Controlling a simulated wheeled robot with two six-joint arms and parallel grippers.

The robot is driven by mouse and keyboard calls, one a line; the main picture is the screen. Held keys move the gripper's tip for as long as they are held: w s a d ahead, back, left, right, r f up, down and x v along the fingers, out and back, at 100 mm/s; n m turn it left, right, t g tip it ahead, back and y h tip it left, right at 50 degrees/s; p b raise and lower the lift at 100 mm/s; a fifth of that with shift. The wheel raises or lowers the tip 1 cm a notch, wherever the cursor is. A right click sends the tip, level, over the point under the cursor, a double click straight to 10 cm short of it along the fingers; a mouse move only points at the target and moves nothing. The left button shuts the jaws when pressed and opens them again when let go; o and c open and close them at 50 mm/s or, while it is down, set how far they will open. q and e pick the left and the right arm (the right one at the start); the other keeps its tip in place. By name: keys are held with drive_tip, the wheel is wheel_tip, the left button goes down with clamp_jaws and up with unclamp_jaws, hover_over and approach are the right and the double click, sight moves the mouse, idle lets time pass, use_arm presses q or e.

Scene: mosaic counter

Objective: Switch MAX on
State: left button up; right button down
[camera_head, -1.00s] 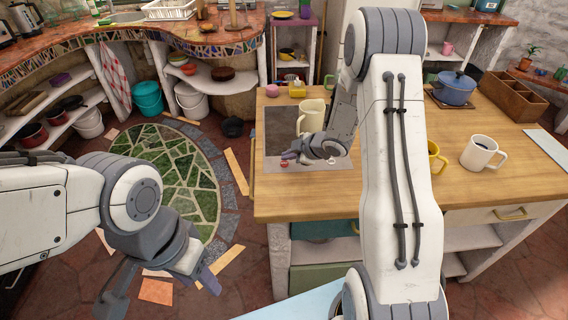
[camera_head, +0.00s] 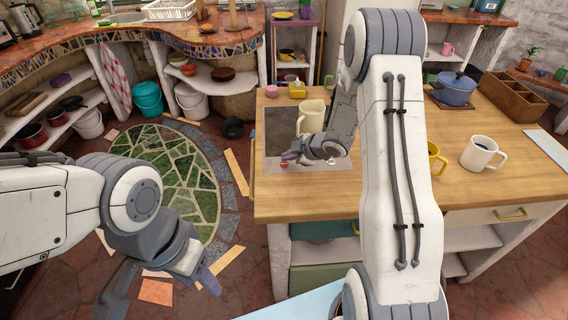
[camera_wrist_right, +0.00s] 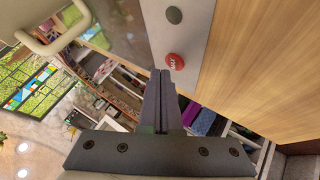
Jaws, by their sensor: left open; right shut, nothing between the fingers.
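A red round button (camera_wrist_right: 175,61) with white lettering sits on a pale metal strip beside a dark glossy panel; the lettering is too small to read surely. It also shows as a small red spot in the head view (camera_head: 284,163), at the front left corner of the panel on the wooden counter. My right gripper (camera_wrist_right: 163,74) is shut and empty, its tips close beside the button; I cannot tell whether they touch it. In the head view the right gripper (camera_head: 287,156) is just above that spot. My left gripper (camera_head: 160,285) is open and empty over the floor.
A cream mug (camera_head: 311,116) stands on the dark panel (camera_head: 279,122), behind my right gripper. A grey round knob (camera_wrist_right: 174,15) sits on the same strip as the button. A yellow mug (camera_head: 437,158), a white mug (camera_head: 481,152) and a blue pot (camera_head: 455,90) stand further right.

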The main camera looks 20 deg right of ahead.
sight(288, 165)
drive_tip(key=shift+f, duration=0.1)
idle(0.5)
drive_tip(key=shift+f+b, duration=0.35)
drive_tip(key=shift+f, duration=0.05)
drive_tip(key=shift+f, duration=0.1)
idle(0.4)
drive_tip(key=shift+r+p, duration=0.55)
drive_tip(key=shift+r, duration=0.05)
wheel_tip(288, 165, up, 6)
drive_tip(key=p, duration=0.5)
drive_tip(key=shift+p, duration=0.3)
